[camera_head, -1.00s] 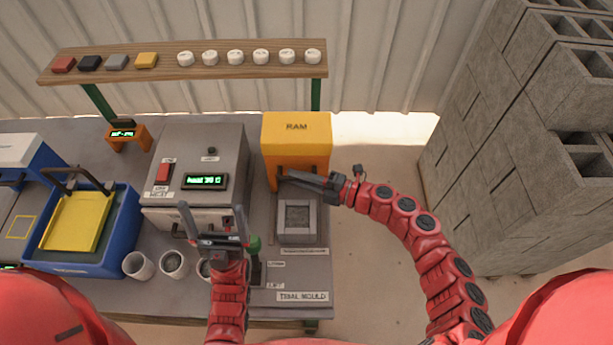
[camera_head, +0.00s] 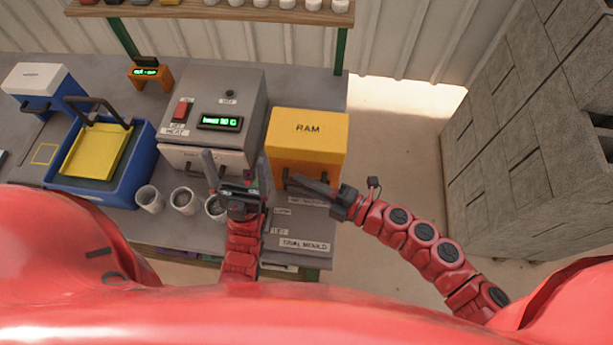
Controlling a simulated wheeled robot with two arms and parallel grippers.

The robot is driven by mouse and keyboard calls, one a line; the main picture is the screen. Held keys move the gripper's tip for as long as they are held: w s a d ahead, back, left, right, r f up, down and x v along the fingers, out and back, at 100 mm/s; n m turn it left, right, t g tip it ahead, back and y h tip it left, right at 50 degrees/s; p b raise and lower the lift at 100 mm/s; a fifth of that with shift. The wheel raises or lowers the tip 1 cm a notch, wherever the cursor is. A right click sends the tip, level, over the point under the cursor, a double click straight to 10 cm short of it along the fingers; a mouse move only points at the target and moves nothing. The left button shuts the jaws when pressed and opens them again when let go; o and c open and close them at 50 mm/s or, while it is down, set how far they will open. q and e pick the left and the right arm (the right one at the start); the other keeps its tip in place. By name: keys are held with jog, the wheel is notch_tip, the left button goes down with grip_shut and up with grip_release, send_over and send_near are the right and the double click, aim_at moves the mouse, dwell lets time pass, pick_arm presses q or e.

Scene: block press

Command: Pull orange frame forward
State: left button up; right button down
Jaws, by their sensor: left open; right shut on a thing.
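The orange frame is the yellow-orange block marked RAM (camera_head: 308,129), at the right end of the bench. My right gripper (camera_head: 300,182) is shut on the dark handle at its lower front. The block stands close behind the bench labels, and the grey mould cannot be seen; the block and gripper cover that spot. My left gripper (camera_head: 236,172) is open and empty, fingers up, in front of the grey heater box (camera_head: 222,105) and left of the block.
Several white cups (camera_head: 150,199) stand along the bench front, partly behind my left gripper. A blue tray with a yellow plate (camera_head: 97,150) is at left. Grey concrete blocks (camera_head: 535,140) are stacked at right. Floor between bench and stack is clear.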

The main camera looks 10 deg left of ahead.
jog(key=shift+s+f, duration=0.1)
jog(key=shift+s, duration=0.1)
jog(key=c, duration=0.8)
grip_release()
jog(key=shift+s, duration=0.1)
jog(key=shift+c, duration=0.2)
jog(key=shift+d, duration=0.45)
jog(key=v, duration=1.6)
jog(key=shift+s+d, duration=0.15)
jog(key=shift+s, duration=0.05)
